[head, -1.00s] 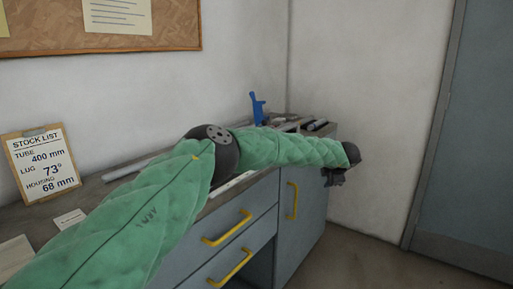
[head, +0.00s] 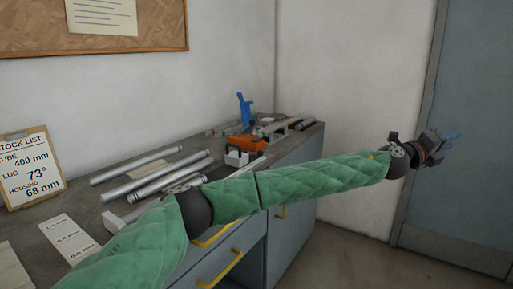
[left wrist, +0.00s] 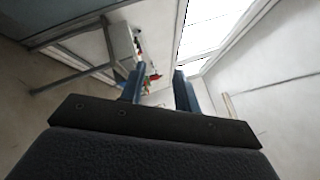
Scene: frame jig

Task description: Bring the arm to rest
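My left arm stretches from the lower left across the front of the bench to the right. My left gripper (head: 450,137) is out past the bench's right end, in the air in front of the wall and the grey-blue door. In the left wrist view its two blue fingers (left wrist: 159,85) stand apart, with nothing held between them. My right gripper is in neither view.
The bench (head: 145,165) carries metal tubes (head: 155,180), an orange tool (head: 242,143), a blue upright tool (head: 244,108) and a stock list board (head: 32,168). Yellow-handled drawers are below. Floor right of the bench is clear.

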